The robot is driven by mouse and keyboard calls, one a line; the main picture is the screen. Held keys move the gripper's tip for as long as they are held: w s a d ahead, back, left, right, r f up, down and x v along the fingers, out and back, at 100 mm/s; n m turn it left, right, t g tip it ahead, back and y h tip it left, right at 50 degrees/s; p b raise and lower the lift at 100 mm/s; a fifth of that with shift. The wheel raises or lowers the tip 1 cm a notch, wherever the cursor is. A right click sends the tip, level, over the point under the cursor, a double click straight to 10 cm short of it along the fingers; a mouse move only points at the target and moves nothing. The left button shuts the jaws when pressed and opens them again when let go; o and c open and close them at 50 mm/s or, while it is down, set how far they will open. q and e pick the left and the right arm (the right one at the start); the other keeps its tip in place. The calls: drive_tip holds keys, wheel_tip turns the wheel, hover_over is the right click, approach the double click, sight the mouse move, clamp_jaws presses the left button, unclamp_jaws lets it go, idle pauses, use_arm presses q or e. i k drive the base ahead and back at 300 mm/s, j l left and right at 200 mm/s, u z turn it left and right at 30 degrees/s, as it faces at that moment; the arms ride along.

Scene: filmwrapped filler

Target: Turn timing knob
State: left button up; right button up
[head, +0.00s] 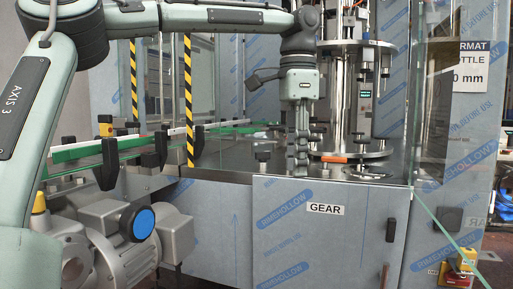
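My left gripper (300,170) points straight down over the machine's steel deck, above the cabinet marked GEAR. Its fingers look close together, seen nearly edge-on, so I cannot tell whether they are open or shut, or whether anything is between them. No knob is labelled as the timing knob. A small dark knob (262,156) stands on the deck just left of the fingertips, apart from them. A blue-faced round knob (143,223) sits on the grey motor unit at lower left, well away from the gripper. My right gripper is not in view.
The filler's round carousel (350,155) with steel columns stands close right of the gripper. A clear guard panel (432,120) rises farther right. A conveyor with green rails (85,155) and yellow-black striped posts (188,95) lie left. The GEAR cabinet (325,245) is below.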

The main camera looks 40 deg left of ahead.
sight(262, 156)
drive_tip(key=i+j+u, duration=0.15)
drive_tip(key=i+j, duration=0.6)
drive_tip(key=i+j+u, duration=0.2)
drive_tip(key=i+j, duration=0.45)
drive_tip(key=i, duration=0.2)
